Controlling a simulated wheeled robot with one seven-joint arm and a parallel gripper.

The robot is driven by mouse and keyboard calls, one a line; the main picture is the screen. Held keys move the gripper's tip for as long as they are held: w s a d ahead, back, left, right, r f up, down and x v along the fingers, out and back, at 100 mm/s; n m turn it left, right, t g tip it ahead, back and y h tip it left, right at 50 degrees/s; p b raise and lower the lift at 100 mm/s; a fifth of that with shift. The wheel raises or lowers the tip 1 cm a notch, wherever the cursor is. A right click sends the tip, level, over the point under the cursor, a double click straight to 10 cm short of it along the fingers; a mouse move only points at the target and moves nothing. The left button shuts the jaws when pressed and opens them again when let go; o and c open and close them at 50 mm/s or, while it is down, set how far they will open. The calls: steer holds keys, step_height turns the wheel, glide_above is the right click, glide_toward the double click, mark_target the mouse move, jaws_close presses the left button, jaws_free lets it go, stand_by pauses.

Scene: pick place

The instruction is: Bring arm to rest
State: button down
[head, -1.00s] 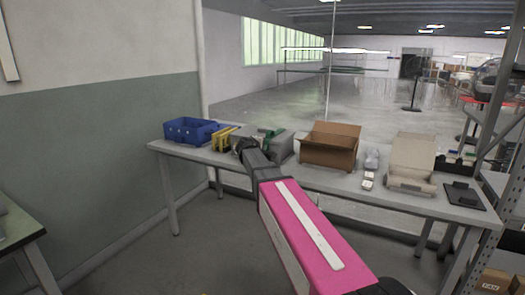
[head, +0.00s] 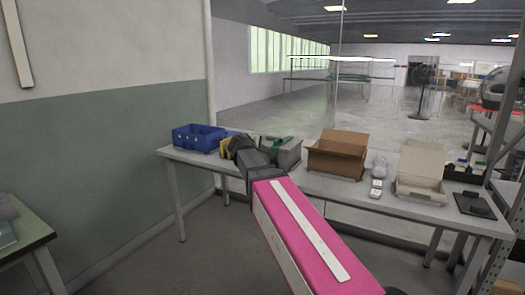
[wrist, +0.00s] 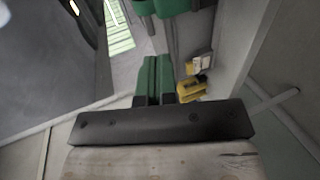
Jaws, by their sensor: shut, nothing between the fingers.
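My arm, with a pink upper face, reaches from the bottom of the head view toward the table. My gripper (head: 240,149) is at its far end, dark and small there, in front of the yellow item and beside the grey box as seen in the picture. In the wrist view my gripper (wrist: 157,62) shows two green fingers lying together with nothing between them. Its fingertips are partly hard to make out in the head view.
The grey table (head: 330,187) carries a blue crate (head: 198,139), a yellow item (head: 224,147), a grey box (head: 289,155) with something green, an open cardboard box (head: 337,158) and a white carton (head: 420,180). A metal shelf (head: 507,215) stands right. Floor in front is clear.

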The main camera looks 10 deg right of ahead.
steer(key=shift+s+a+r, duration=0.1)
steer(key=shift+s+a, duration=0.05)
steer(key=s+d+f+m+g+y, duration=0.1)
steer(key=s+d+f+m+g, duration=0.15)
steer(key=f, duration=0.45)
steer(key=s+d+f+m+g+y, duration=0.1)
steer(key=s+d+f, duration=0.15)
steer(key=f, duration=0.35)
steer(key=s+d+f+m+g+y, duration=0.1)
steer(key=s+f+m+g+y, duration=0.5)
steer(key=s+f, duration=1.6)
steer(key=shift+s+f+m+g, duration=0.3)
steer(key=shift+f+m+g, duration=0.35)
steer(key=shift+f+g, duration=0.3)
